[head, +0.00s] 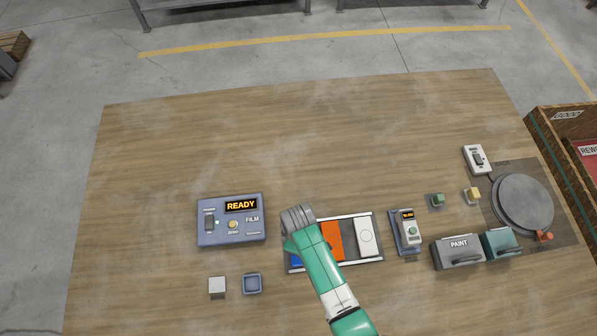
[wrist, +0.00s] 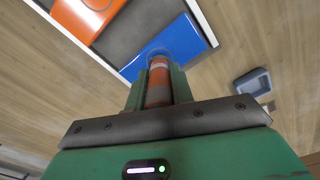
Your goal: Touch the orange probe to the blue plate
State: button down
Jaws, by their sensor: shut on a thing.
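My gripper (wrist: 158,88) is shut on the orange probe (wrist: 158,80), a short cylinder with a pale band, in the wrist view. The probe's far end overlaps the near edge of the blue plate (wrist: 188,45) in that view. I cannot tell whether they touch. In the head view, only a small piece of the blue plate (head: 296,262) shows at the left end of the dark tray (head: 350,260). My teal arm hides the rest of it, the probe and the fingertips.
An orange plate (head: 332,240) and a white plate (head: 365,237) share the tray. Left stands a film gauge (head: 231,238) reading READY, with a blue square dish (head: 252,284) below. Right are a small meter (head: 406,232), a paint box (head: 458,250) and a round turntable (head: 523,200). The table's back is clear.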

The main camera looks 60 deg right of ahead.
jog(key=shift+f, duration=0.6)
dwell(1.3)
notch_tip(320, 180, up, 7)
jog(key=p, duration=0.7)
jog(key=shift+r, duration=0.2)
jog(key=shift+f, duration=0.1)
